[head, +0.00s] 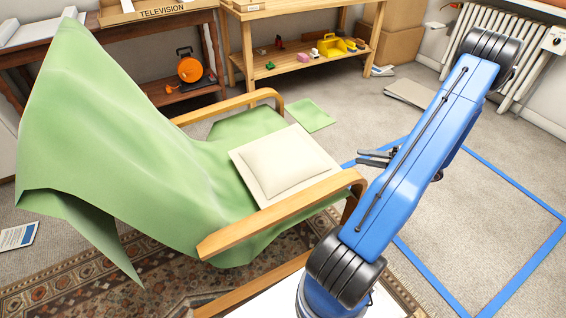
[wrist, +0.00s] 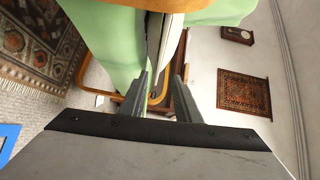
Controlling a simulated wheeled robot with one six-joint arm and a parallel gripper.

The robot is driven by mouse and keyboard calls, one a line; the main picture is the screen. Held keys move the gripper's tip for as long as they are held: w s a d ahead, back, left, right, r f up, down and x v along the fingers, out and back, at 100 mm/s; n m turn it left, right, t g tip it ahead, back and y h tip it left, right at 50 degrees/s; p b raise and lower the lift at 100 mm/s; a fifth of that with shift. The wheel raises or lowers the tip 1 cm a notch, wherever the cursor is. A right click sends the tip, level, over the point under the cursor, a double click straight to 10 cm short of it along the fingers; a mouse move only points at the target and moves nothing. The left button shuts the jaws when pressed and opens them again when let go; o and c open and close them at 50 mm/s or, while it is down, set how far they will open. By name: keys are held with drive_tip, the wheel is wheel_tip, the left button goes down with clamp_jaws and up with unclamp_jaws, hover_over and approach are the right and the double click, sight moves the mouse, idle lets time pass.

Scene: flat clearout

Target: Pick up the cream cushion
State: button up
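The cream cushion (head: 283,164) lies flat on the seat of a wooden armchair (head: 275,213) draped with a green cloth (head: 95,120). Its right side is close to the chair's near armrest. My gripper (head: 361,158) is to the right of the cushion, beyond the front end of that armrest and apart from the cushion. In the wrist view my gripper's two fingers (wrist: 164,72) are apart with nothing held between them. A pale edge ahead of them (wrist: 170,54) looks like the cushion's side, with the green cloth to its left.
The near wooden armrest (head: 285,212) stands beside the cushion. A low wooden shelf (head: 292,66) with toys and a yellow crate is behind the chair. A blue tape outline (head: 520,257) marks clear carpet at right. A patterned rug (head: 150,278) lies under the chair.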

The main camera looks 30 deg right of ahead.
sight(322, 149)
drive_tip(key=x, duration=1.7)
drive_tip(key=shift+w+d+r, duration=0.1)
drive_tip(key=shift+c, duration=0.3)
clamp_jaws()
